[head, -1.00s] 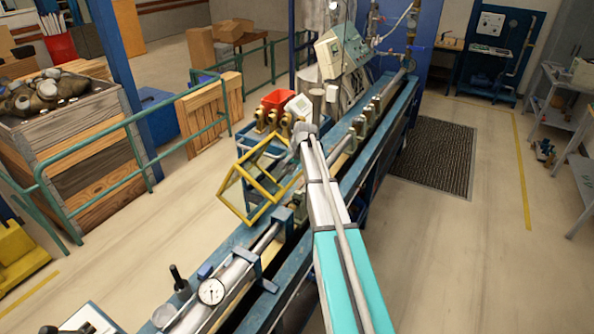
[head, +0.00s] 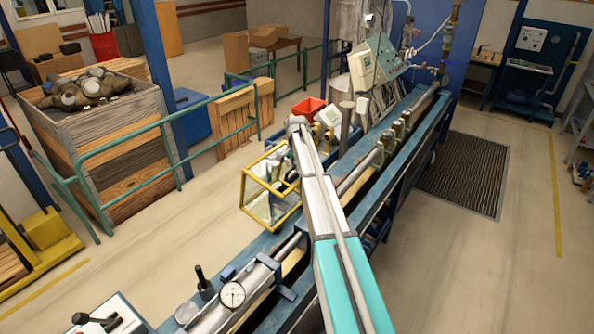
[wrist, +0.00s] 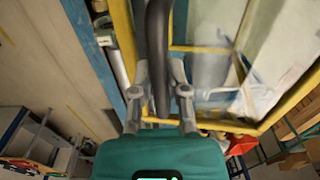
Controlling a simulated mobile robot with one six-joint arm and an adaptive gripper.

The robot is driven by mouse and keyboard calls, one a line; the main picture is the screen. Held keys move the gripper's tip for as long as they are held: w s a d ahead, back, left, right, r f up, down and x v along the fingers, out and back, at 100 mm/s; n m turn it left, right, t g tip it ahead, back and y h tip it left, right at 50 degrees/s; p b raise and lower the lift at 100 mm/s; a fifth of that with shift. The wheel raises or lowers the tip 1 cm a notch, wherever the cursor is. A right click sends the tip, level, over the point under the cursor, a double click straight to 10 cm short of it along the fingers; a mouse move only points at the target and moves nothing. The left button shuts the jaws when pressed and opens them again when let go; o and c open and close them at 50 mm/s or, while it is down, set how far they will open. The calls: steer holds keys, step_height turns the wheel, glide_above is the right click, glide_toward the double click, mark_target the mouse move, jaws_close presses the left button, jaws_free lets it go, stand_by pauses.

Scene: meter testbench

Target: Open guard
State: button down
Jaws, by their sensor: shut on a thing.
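The guard (head: 246,197) is a yellow box-shaped frame with clear panels. In the head view it sits at the left side of the long blue bench (head: 330,215), out over the floor side and slightly tilted. In the wrist view its yellow frame (wrist: 204,49) and see-through panel (wrist: 212,75) fill the right half. My gripper (wrist: 160,78) is shut on a dark bar (wrist: 158,28), which looks like the guard's handle and runs up between the fingers. In the head view my arm hides the gripper and the handle.
A dial gauge (head: 232,294) and clamps are on the bench's near end. A green railing (head: 120,140) and wooden crate (head: 95,135) are at left. Floor lies clear between railing and bench.

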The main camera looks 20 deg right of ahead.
mark_target(280, 165)
steer(key=shift+w+a+f, duration=0.1)
steer(key=shift+w+a, duration=0.6)
steer(key=shift+w, duration=0.4)
steer(key=shift+w+a, duration=0.7)
steer(key=shift+w, duration=0.45)
steer(key=shift+w+a+f, duration=0.1)
steer(key=shift+w+a, duration=0.6)
steer(key=shift+w, duration=0.4)
steer(key=c, duration=0.6)
jaws_free()
steer(key=shift+c, duration=0.2)
steer(key=shift+s, duration=0.1)
